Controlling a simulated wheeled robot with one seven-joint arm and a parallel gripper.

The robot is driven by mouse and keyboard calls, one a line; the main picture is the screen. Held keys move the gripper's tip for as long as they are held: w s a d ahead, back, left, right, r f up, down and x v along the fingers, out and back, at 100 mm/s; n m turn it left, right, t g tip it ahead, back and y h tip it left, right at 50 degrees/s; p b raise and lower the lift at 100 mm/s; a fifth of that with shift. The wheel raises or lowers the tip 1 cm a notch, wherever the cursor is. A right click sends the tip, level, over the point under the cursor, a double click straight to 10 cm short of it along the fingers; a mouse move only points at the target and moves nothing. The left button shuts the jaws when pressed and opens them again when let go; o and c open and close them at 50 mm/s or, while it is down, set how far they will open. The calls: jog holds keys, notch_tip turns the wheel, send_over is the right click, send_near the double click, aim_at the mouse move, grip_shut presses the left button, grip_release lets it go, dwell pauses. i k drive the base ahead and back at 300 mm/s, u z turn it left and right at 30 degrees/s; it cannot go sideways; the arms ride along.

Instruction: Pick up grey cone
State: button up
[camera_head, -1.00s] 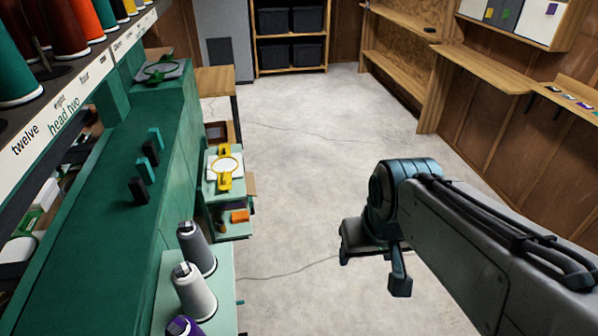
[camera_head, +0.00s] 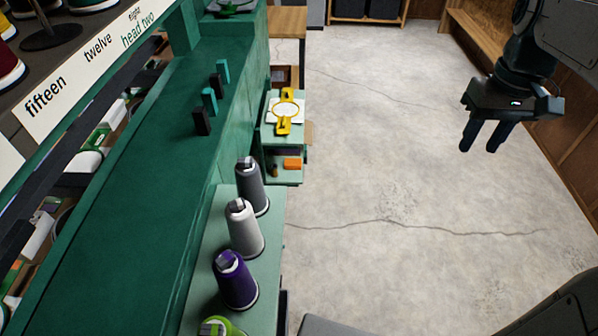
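The grey cone (camera_head: 252,190) stands upright at the far end of a row of thread cones on a pale green shelf (camera_head: 208,275), left of centre. A dark grey block shape shows at its top. My gripper (camera_head: 482,148) hangs over the open floor at the upper right, well to the right of the grey cone and apart from everything. Its two dark fingers point down with a gap between them and nothing in it.
A white cone (camera_head: 244,232), a purple cone (camera_head: 236,283) and a green cone (camera_head: 216,327) stand nearer in the row. A green machine beam (camera_head: 130,200) runs along the left. Beyond is a small stand with a yellow hoop (camera_head: 284,110). The floor between is clear.

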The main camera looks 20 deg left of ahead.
aim_at(249, 182)
jog(key=z, duration=0.2)
jog(key=i, duration=1.1)
jog(key=u, duration=3.15)
